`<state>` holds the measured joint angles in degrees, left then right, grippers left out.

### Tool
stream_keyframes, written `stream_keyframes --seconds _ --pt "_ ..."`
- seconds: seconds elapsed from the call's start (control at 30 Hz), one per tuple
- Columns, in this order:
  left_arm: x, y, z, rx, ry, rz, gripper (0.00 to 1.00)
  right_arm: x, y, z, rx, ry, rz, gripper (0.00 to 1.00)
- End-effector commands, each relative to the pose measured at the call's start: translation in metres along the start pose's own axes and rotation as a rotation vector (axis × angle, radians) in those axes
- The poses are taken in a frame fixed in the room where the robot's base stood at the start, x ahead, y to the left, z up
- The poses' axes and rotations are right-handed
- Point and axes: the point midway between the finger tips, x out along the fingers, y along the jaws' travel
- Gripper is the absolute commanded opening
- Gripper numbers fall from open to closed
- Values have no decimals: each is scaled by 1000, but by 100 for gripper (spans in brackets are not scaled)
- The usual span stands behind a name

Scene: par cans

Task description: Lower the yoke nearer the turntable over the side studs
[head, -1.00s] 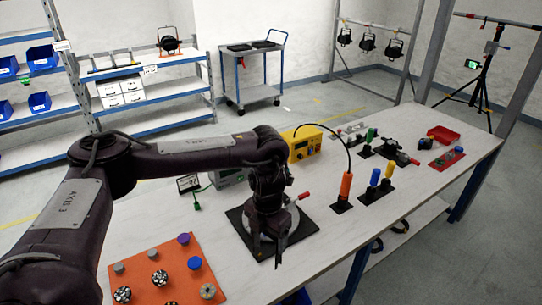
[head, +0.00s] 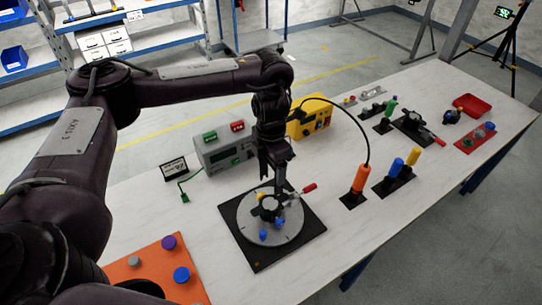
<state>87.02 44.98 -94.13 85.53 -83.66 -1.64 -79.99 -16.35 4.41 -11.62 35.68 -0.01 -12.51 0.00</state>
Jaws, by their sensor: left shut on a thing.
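My left gripper (head: 278,187) points down over the turntable (head: 288,236), a grey disc on a black square base plate. It is shut on a small dark part that I take for the yoke; the part is mostly hidden by the fingers and blends with the dark things below. A dark body with blue knobs (head: 263,235) stands on the disc under the gripper. A red-handled clamp (head: 309,188) is just right of the fingers. The side studs are too small to make out, and I cannot tell whether the yoke touches the body. My right gripper is not in view.
An orange board (head: 140,270) with coloured knobs lies front left. A grey meter (head: 222,155) and a yellow box (head: 312,118) stand behind the turntable. An orange-handled tool (head: 360,180) with a black cable and blue and yellow handles (head: 404,168) stand to the right.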

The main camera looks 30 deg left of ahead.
Motion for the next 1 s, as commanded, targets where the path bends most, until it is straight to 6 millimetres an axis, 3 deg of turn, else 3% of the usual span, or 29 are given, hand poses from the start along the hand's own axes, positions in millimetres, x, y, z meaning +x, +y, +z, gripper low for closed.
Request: stream_keyframes --seconds 0.1,0.23,0.37,0.5,0.6,1.0 --pt "10 0 0 -1 0 0 51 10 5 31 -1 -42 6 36" --pt "21 0 0 -2 1 0 51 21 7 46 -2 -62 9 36" --pt "32 0 0 -2 0 0 51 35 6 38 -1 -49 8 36" --pt "44 0 -1 -2 1 0 51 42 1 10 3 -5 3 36" --pt "54 0 0 -3 1 0 51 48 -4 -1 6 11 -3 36" --pt "94 0 0 -1 1 0 51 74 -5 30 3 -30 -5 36"
